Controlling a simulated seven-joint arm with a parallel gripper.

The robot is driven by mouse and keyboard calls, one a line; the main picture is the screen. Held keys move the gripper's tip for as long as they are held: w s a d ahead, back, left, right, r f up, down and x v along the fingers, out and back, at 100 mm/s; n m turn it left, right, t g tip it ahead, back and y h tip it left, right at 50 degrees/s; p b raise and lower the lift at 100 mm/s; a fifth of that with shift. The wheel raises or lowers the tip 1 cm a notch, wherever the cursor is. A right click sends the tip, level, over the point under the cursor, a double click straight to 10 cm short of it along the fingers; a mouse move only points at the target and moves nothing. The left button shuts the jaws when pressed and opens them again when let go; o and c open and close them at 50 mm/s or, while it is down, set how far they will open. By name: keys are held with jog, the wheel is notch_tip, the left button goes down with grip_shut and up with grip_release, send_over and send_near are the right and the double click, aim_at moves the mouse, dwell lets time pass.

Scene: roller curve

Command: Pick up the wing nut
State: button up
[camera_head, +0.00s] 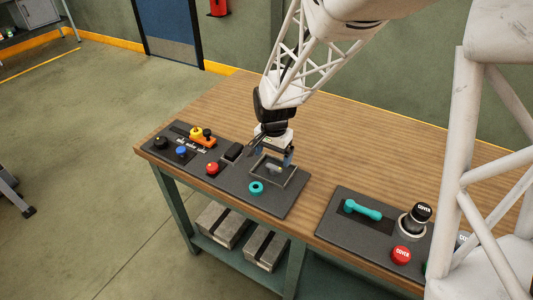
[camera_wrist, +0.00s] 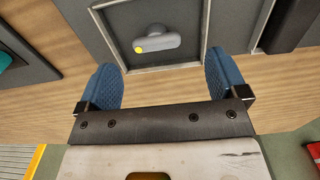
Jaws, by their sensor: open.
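A small grey winged piece with a yellow spot on one end, which I take for the wing nut (camera_wrist: 160,42), lies in a shallow square framed tray (camera_wrist: 165,68) in the wrist view. In the head view the wing nut (camera_head: 273,168) is a small pale shape in the tray (camera_head: 286,181), partly hidden by my gripper. My gripper (camera_wrist: 163,75) is open and empty, its blue-padded fingers apart. It hangs above the tray's edge, and the wing nut lies beyond the fingertips, between their lines.
A teal ring (camera_head: 257,187) and a red knob (camera_head: 212,168) sit on the same dark panel. An orange part (camera_head: 202,139) and blue knob (camera_head: 181,151) are farther left. Another panel (camera_head: 338,230) at right holds a teal bar (camera_head: 362,209) and buttons. The wooden tabletop (camera_head: 330,140) behind is clear.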

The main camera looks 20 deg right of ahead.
aim_at(274, 166)
jog(key=shift+f, duration=0.2)
jog(key=shift+s+d+f, duration=0.1)
jog(key=shift+f, duration=1.15)
jog(key=shift+s+d+f, duration=0.1)
jog(key=shift+f, duration=1.1)
jog(key=c, duration=1)
jog(key=shift+r, duration=0.15)
